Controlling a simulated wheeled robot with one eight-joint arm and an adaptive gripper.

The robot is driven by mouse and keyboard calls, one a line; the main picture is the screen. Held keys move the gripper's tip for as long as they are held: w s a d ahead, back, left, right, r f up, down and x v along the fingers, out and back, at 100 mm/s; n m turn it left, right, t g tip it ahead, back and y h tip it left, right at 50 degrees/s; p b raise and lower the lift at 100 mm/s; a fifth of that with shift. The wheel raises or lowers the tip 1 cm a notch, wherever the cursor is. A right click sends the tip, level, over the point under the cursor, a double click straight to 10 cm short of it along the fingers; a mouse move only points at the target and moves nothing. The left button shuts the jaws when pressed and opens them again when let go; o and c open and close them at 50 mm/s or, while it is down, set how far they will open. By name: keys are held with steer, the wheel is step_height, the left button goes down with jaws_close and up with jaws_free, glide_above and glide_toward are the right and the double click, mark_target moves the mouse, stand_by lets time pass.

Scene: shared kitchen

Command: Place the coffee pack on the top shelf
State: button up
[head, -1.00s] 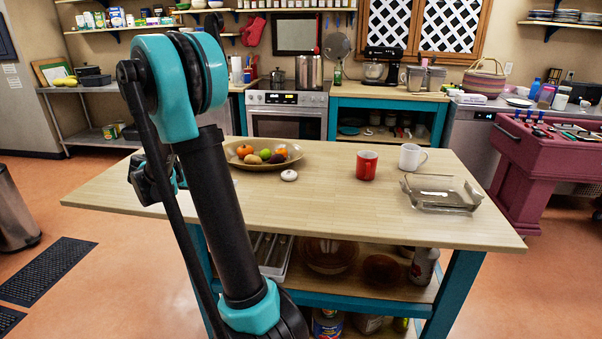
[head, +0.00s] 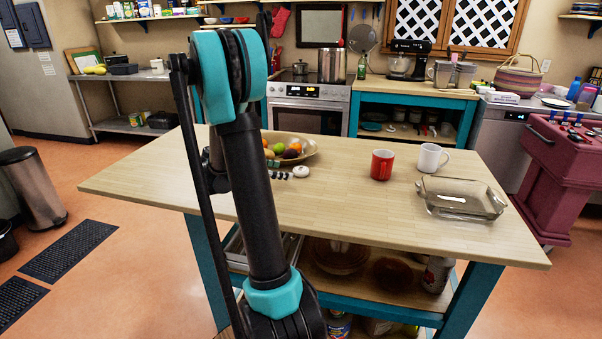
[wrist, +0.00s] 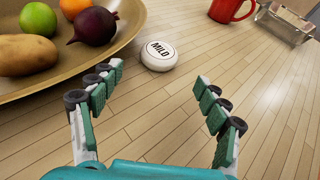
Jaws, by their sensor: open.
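I cannot make out a coffee pack for certain in either view. My gripper (wrist: 160,78) is open and empty just above the island counter, with its fingers toward a white round tin marked MILD (wrist: 159,55). In the head view the dark finger parts (head: 286,175) show right of my arm, beside the tin (head: 301,171); the rest is mostly hidden. A high wall shelf (head: 150,19) at the upper left holds several small packs and cans, too small to identify. Under the counter, a can (head: 337,326) and partly hidden items stand low down.
A fruit bowl (wrist: 122,44) is close left of my fingers. A red mug (head: 382,165), white mug (head: 431,158) and glass dish (head: 458,199) stand to the right on the counter (head: 400,228). The counter's front right is clear. A bin (head: 33,188) stands at left.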

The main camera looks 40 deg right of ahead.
mark_target(294, 171)
steer(key=shift+x, duration=2.95)
steer(key=shift+w+a, duration=0.1)
steer(key=shift+c, duration=0.2)
steer(key=c, duration=1.1)
steer(key=shift+s+r, duration=0.3)
steer(key=shift+s, duration=0.1)
steer(key=r, duration=0.6)
steer(key=shift+s+r, duration=0.3)
steer(key=shift+s, duration=0.05)
steer(key=s, duration=0.6)
steer(key=s+a, duration=0.1)
steer(key=s, duration=1.1)
steer(key=shift+s+a+f, duration=0.1)
steer(key=shift+s+a, duration=0.15)
steer(key=shift+a, duration=0.05)
